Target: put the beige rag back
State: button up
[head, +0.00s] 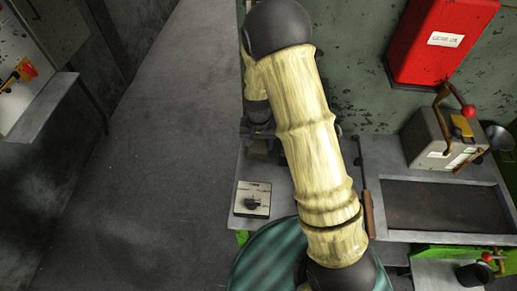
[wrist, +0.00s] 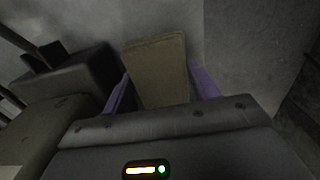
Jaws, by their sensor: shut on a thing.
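The beige rag (wrist: 157,66) shows in the wrist view as a folded, flat brownish-beige piece. It stands out from between the two purple fingers of my gripper (wrist: 161,88). My gripper is shut on it, one finger along each side. The rag's lower end is hidden by the dark gripper body. In the head view my own arm covers the middle of the picture, and I cannot make out the gripper or the rag clearly there.
A grey bench with a switch box (head: 252,199) lies beside my arm. A red wall box (head: 441,38), a grey lever box (head: 442,136) and a dark tray (head: 445,206) are at right. A dark block (wrist: 72,80) stands left of the rag. Open floor (head: 150,150) lies left.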

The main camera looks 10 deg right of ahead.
aim_at(259, 150)
jog(key=shift+f+p, duration=0.4)
jog(key=shift+f, duration=1.7)
jog(key=shift+f, duration=0.15)
jog(key=o, duration=1.1)
notch_tip(259, 150, up, 12)
jog(key=shift+r+b, duration=0.2)
jog(key=shift+b, duration=0.85)
jog(key=shift+s+f, duration=0.1)
jog(key=shift+f, duration=0.05)
